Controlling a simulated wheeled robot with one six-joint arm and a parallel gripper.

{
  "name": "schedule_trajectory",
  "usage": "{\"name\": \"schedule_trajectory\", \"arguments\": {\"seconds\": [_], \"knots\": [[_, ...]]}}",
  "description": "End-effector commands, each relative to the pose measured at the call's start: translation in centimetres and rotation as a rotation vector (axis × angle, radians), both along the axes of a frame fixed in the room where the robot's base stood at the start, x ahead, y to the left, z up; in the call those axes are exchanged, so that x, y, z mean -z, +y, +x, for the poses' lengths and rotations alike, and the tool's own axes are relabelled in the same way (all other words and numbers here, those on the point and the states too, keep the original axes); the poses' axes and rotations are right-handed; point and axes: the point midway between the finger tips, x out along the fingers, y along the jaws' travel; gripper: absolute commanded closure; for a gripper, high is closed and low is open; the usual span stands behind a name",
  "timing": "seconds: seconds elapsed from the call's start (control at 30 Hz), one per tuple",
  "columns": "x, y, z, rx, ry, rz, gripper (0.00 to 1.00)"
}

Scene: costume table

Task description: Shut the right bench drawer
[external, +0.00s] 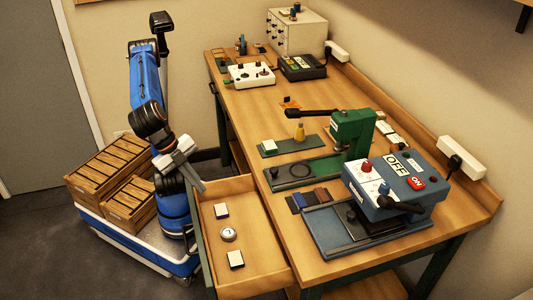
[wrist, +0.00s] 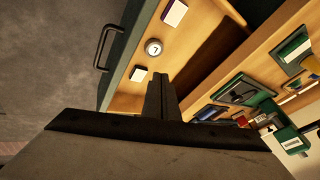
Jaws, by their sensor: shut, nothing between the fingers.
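The right bench drawer (external: 258,262) is pulled far out from the bench's front side in the external view. It is a wooden tray with a dark green front, and its dark handle (wrist: 106,48) shows in the wrist view. Inside lie two small white-topped blocks (external: 221,211) (external: 236,259) and a round white dial (external: 228,234). My gripper (external: 201,186) is shut and empty at the drawer's far front corner, pointing down. In the wrist view, the shut fingers (wrist: 160,78) overlap the drawer's side; I cannot tell whether they touch it.
The bench top (external: 243,118) carries a blue machine with OFF and ON labels (external: 400,180), a green press (external: 352,130), a white control box (external: 250,75) and a small drawer cabinet (external: 297,32). Wooden crates (external: 110,170) stand on my base. Dark floor lies in front of the drawer.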

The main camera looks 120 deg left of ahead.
Motion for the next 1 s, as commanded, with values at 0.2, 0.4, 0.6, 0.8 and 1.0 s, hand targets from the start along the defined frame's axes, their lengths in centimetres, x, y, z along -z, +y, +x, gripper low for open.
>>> {"name": "schedule_trajectory", "arguments": {"seconds": [0.2,0.4,0.6,0.8,1.0], "knots": [[0.6,-8.3,0.2,0.098,-0.050,0.043,1.00],[1.1,-14.4,-0.7,0.167,-0.095,0.065,1.00],[1.5,-17.9,-1.5,0.206,-0.122,0.074,1.00],[2.6,-19.7,-2.1,0.227,-0.135,0.081,1.00],[5.9,-19.6,-2.0,0.225,-0.137,0.081,1.00]]}}
